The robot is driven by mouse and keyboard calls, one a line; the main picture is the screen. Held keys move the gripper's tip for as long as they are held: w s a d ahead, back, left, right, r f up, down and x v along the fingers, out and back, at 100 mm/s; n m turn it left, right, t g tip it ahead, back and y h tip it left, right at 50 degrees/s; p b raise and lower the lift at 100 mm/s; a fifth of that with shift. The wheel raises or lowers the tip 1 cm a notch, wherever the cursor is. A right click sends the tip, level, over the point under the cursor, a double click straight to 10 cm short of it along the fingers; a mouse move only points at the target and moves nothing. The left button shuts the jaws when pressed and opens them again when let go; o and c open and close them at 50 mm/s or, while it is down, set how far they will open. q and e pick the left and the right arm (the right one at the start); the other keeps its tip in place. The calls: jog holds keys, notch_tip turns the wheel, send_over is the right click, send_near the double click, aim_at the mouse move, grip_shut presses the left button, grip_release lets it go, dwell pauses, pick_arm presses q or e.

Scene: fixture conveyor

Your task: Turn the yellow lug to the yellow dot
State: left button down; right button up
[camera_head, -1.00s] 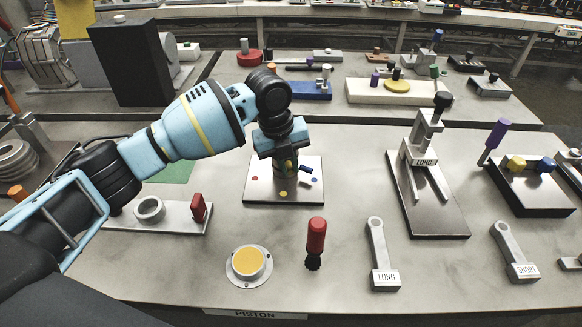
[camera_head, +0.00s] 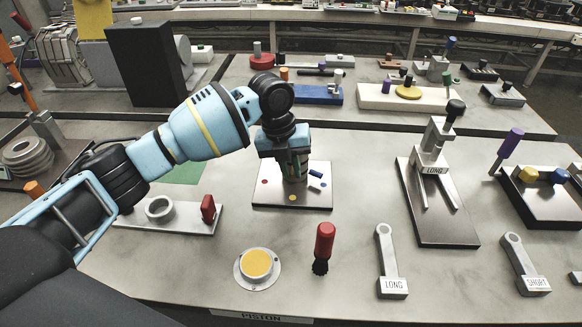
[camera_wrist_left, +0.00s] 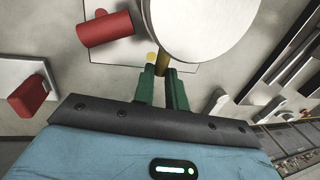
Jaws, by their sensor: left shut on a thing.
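The fixture plate (camera_head: 262,200) carries an upright grey post (camera_head: 292,175) with a red dot (camera_head: 265,182), a blue dot (camera_head: 323,186) and a yellow dot (camera_head: 293,197). A blue lug (camera_head: 315,174) sticks out on the post's right. My left gripper (camera_head: 298,164) is beside the post. In the left wrist view its green fingers (camera_wrist_left: 165,75) are shut on the yellow lug (camera_wrist_left: 163,67), which is mostly hidden between them. The yellow dot (camera_wrist_left: 151,57) shows just left of the lug, close to it. A red lug (camera_wrist_left: 110,29) is left of the post's pale round top (camera_wrist_left: 200,22).
A grey bar with a ring and red lever (camera_head: 208,208) lies left of the plate. A LONG clamp fixture (camera_head: 440,215) stands at the right. Bare table lies between.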

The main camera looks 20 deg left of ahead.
pick_arm(q)
jog(key=c, duration=1.4)
grip_release()
notch_tip(320, 180, up, 8)
jog(key=a, duration=0.1)
jog(key=shift+s+a+f, duration=0.15)
jog(key=shift+s+a, duration=0.05)
jog(key=shift+s+f, duration=0.1)
